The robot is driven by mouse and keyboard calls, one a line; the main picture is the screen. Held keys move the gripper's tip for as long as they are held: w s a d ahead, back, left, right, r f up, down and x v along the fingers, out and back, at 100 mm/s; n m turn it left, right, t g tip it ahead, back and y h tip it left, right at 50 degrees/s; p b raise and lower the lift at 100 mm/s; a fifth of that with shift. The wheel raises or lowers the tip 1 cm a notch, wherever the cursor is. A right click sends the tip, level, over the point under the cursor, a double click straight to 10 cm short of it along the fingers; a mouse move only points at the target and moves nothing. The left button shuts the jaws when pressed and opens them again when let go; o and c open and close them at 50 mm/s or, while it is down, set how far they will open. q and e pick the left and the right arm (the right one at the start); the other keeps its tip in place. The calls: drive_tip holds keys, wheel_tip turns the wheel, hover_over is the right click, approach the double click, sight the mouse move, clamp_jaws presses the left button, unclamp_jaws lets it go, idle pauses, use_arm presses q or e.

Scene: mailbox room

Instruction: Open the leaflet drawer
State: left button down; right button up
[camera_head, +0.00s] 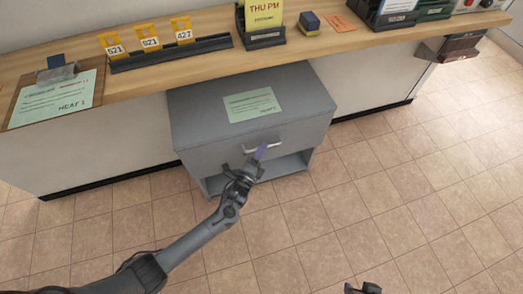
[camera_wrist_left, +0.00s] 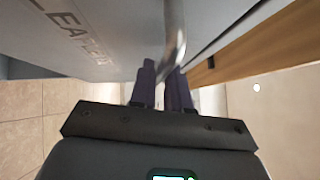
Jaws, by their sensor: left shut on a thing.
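The leaflet drawer (camera_head: 225,152) is the front of a grey cabinet under the wooden counter, and it looks closed. Its metal bar handle (camera_head: 273,146) runs across the front. My left gripper (camera_head: 260,153) is at the handle, with its purple fingers shut on it. In the left wrist view the handle (camera_wrist_left: 175,30) passes between the fingertips (camera_wrist_left: 163,75), and part of the drawer's lettering (camera_wrist_left: 75,25) shows beside it. My right gripper (camera_head: 363,288) shows only as a small dark part at the bottom edge, so its jaws cannot be made out.
A green sheet (camera_head: 252,105) lies on the cabinet top. An open shelf (camera_head: 285,166) is below the drawer. The counter (camera_head: 215,67) above holds a clipboard (camera_head: 55,97), yellow number tags (camera_head: 150,37) and a sign holder (camera_head: 262,25). The tiled floor (camera_head: 300,225) in front is clear.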

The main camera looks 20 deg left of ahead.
use_arm(q)
drive_tip(key=s+d+p, duration=0.7)
drive_tip(key=s+d, duration=0.7)
drive_tip(key=s, duration=0.2)
drive_tip(key=shift+s, duration=0.4)
drive_tip(key=c, duration=1.2)
unclamp_jaws()
drive_tip(key=shift+o, duration=0.2)
